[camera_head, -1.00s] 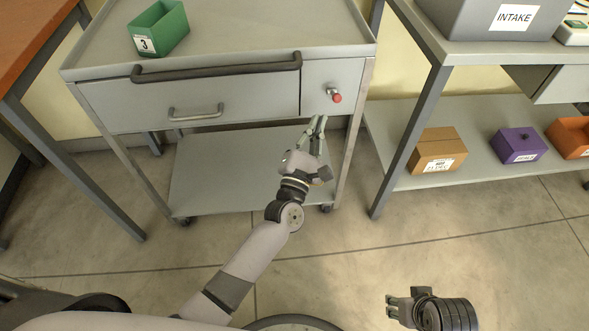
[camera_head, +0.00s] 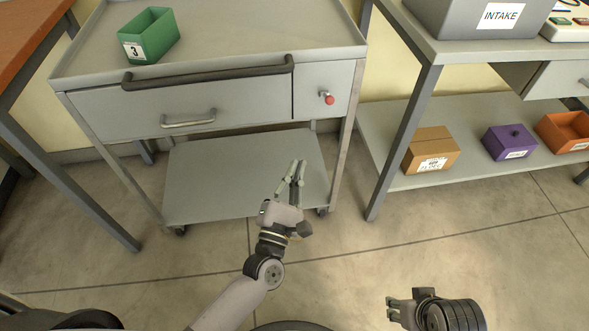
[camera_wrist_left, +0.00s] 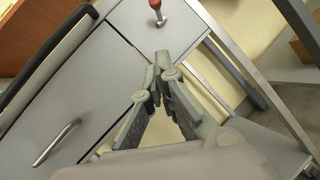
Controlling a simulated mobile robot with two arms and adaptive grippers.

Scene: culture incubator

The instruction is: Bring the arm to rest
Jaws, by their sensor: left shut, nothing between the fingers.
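My left gripper (camera_head: 293,180) is in front of the grey cart (camera_head: 240,190), over its lower shelf as seen in the head view. Its fingers come together at the tips and hold nothing. In the left wrist view the fingertips (camera_wrist_left: 162,62) meet below the red knob. My right gripper (camera_head: 393,307) shows at the bottom right of the head view, low over the floor, with nothing visible at its fingers. Whether its fingers are open or shut is unclear.
The cart has a drawer (camera_head: 190,98), a dark push bar (camera_head: 205,74), a red knob (camera_head: 328,98) and a green bin (camera_head: 152,38) marked 3. A shelf bench at right holds a brown box (camera_head: 430,150), purple box (camera_head: 508,143) and orange bin (camera_head: 562,131). The floor between is clear.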

